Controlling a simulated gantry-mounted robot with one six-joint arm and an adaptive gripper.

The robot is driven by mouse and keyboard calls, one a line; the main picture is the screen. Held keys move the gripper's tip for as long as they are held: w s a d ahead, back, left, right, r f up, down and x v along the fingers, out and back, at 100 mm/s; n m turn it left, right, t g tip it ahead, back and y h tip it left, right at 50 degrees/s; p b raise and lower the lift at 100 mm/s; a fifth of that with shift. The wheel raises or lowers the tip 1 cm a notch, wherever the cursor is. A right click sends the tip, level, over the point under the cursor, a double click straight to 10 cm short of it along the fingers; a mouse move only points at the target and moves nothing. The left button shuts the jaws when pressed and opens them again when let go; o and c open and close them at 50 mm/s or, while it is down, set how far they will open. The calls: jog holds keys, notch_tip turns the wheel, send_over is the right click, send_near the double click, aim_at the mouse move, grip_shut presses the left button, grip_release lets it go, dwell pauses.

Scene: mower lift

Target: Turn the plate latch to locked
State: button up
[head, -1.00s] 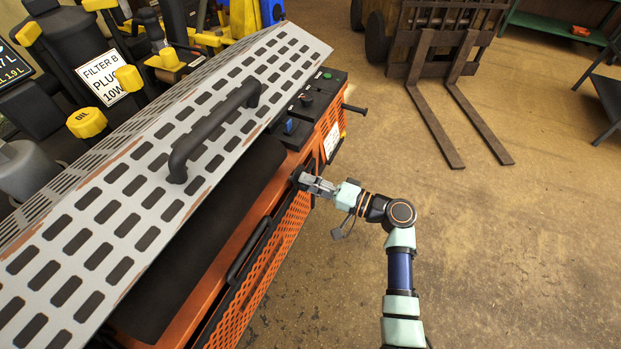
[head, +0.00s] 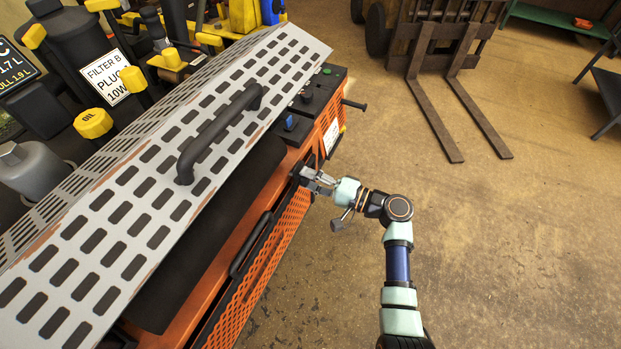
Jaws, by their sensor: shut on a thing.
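My gripper (head: 308,178) is at the upper edge of the orange machine's front side, right of the dark roller. It is shut on a small dark piece (head: 296,171) on the machine's face, which looks like the plate latch. The jaws cover most of it, so I cannot tell its angle. The perforated grey plate (head: 75,207) with a black handle (head: 213,134) lies tilted over the machine's top.
A control panel (head: 305,105) with a blue switch, knobs and a green button is beyond my gripper. A dark lever (head: 355,104) sticks out at the machine's corner. A black handle (head: 250,245) is on the orange mesh front (head: 265,270). Forklift forks (head: 480,118) lie on open floor.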

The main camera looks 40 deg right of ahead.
jog(key=o, duration=1.1)
jog(key=shift+s, duration=0.1)
jog(key=v, duration=1.2)
